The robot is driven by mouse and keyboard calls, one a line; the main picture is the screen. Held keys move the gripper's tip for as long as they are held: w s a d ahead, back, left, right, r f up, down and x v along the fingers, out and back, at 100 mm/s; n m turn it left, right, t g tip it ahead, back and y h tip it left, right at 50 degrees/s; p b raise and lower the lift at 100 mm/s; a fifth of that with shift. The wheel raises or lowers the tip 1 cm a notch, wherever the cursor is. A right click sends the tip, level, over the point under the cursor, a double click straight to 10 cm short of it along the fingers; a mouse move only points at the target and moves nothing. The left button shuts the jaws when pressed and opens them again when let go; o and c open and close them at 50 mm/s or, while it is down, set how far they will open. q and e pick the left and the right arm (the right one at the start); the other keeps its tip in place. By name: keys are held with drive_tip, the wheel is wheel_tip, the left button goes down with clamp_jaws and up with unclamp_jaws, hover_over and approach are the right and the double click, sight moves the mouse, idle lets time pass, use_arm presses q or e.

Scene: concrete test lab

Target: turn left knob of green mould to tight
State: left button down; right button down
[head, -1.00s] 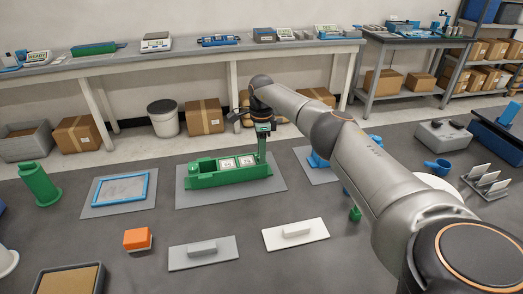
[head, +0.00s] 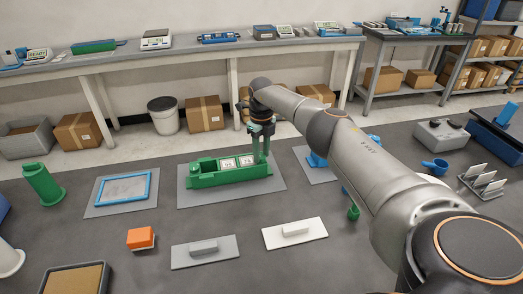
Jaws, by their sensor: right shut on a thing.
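The green mould (head: 205,181) is a long green block on a grey mat (head: 190,201) in the middle of the head view. Two small white labelled plates sit in it. My right gripper (head: 261,158) points down over the mould's right end in the picture. It is shut on a green knob there; the fingers hide most of the knob, and its exact setting cannot be read. The mould's left end in the picture stands free. My left gripper is not in view.
A blue frame (head: 99,191) and a green cylinder (head: 43,183) are to the left. An orange block (head: 139,237), a grey plate (head: 188,259) and a white plate (head: 282,240) lie in front. My right arm covers much of the right side.

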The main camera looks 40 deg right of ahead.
sight(261, 156)
drive_tip(key=m+p, duration=0.1)
drive_tip(key=m, duration=0.5)
drive_tip(key=shift+m, duration=0.3)
drive_tip(key=m+p, duration=0.1)
drive_tip(key=m, duration=0.5)
idle(0.4)
drive_tip(key=c, duration=0.5)
unclamp_jaws()
drive_tip(key=shift+r, duration=0.15)
wheel_tip(261, 156, up, 12)
drive_tip(key=shift+r, duration=0.15)
idle(0.5)
